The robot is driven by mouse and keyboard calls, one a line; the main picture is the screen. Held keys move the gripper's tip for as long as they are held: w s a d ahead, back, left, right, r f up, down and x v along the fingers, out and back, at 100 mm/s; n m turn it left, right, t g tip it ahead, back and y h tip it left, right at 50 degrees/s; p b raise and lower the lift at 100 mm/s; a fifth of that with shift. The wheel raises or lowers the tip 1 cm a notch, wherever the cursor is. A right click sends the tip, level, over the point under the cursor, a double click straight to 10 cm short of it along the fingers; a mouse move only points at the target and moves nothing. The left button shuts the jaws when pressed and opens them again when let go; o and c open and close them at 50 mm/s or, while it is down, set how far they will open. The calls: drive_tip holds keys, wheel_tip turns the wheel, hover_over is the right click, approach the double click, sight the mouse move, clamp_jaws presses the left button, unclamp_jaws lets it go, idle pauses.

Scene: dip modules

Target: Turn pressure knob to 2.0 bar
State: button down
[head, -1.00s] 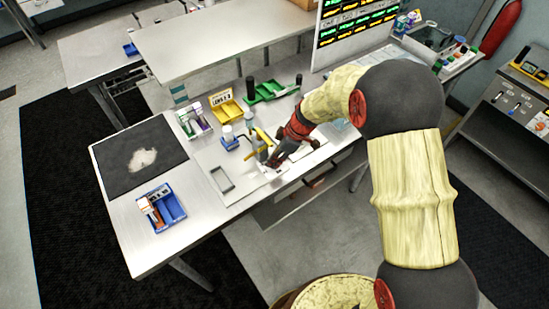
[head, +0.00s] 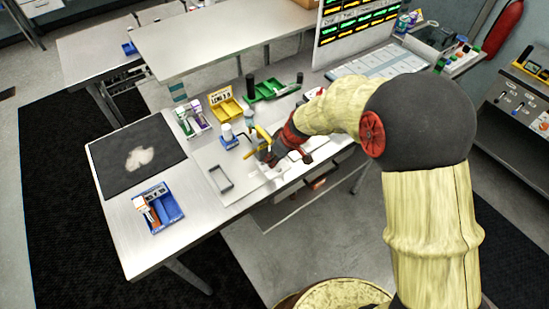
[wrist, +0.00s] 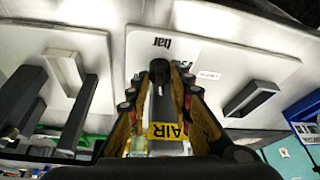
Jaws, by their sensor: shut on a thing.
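The pressure knob (wrist: 160,72) is a dark, upright piece on a white plate, just below an upside-down "bar" label (wrist: 161,43) in the wrist view. My gripper (wrist: 160,80) has its two yellow-and-black fingers on either side of the knob and is shut on it. No scale mark or pointer can be read. In the head view my gripper (head: 268,155) is at the white panel on the table, beside a yellow upright part (head: 263,133); the knob itself is hidden there. A yellow "AIR" tag (wrist: 166,130) shows between the fingers.

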drive_tip(key=shift+a+r+m+t+h+p, duration=0.1)
drive_tip(key=shift+m+t+h+p, duration=0.2)
drive_tip(key=shift+m+p, duration=0.8)
drive_tip(key=shift+m, duration=0.3)
drive_tip(key=c, duration=1.6)
unclamp_jaws()
drive_tip(key=v, duration=1.1)
drive_tip(key=shift+s+r, duration=0.2)
drive_tip(key=shift+r, duration=0.15)
